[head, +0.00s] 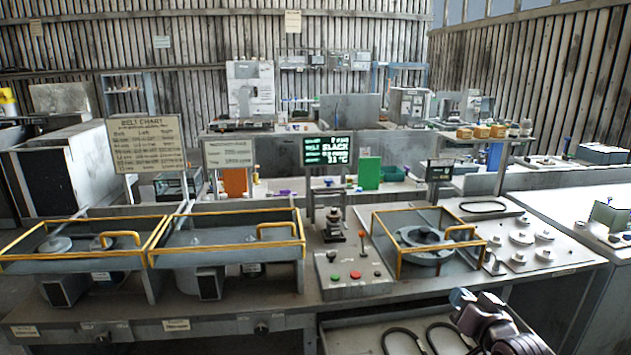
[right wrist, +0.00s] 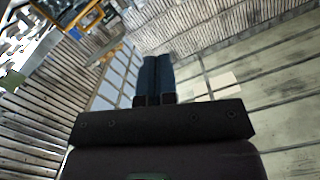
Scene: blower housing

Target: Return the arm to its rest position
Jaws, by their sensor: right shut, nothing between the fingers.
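My right gripper (head: 459,297) is at the lower right of the head view, in front of the bench and above the tray with black belts. It points up and to the left and touches nothing that I can see. In the right wrist view its two blue-grey fingers (right wrist: 155,77) lie together with nothing between them. Behind them are the plank wall and pale panels, tilted in the picture. My left gripper is in neither view.
A bench carries yellow-railed blower housings (head: 422,245) and a control box (head: 353,275) with buttons and a lever. Black belts (head: 402,341) lie in a low tray near my right arm. A pegged plate (head: 520,238) is at the right. A lit display (head: 326,150) stands behind.

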